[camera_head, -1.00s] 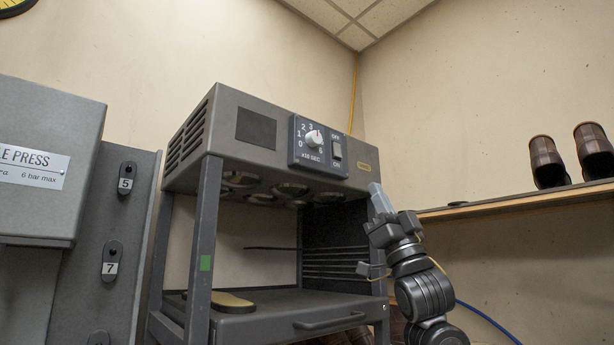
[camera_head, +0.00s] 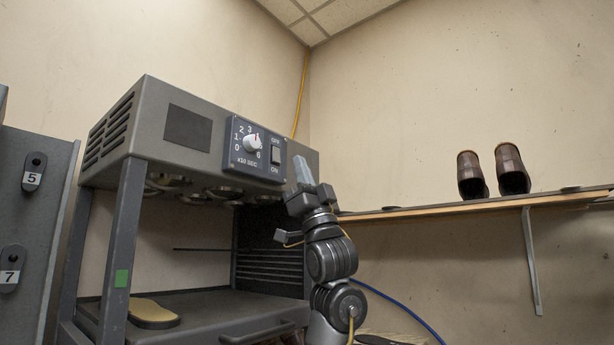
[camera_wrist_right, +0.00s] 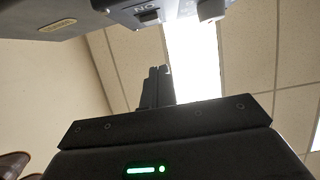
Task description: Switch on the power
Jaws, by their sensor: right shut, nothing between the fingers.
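The grey heater unit (camera_head: 222,128) stands on posts at the left, with a dark control panel (camera_head: 236,164) on its front. The panel carries a white timer knob (camera_head: 252,143) and, right of it, a power rocker switch (camera_head: 275,155) between the labels OFF and ON. My right gripper (camera_head: 301,168) is shut and empty, pointing up, just right of the panel in this view and apart from the switch. In the right wrist view the fingertips (camera_wrist_right: 158,72) stand below the upside-down switch (camera_wrist_right: 148,16) and knob (camera_wrist_right: 210,10). My left gripper is not in view.
A shoe sole (camera_head: 152,313) lies on the heater's lower tray (camera_head: 200,312). A wooden shelf (camera_head: 430,211) with two brown shoes (camera_head: 512,170) runs along the right wall. A numbered grey panel (camera_head: 25,235) is at the far left. The air before the heater's front is clear.

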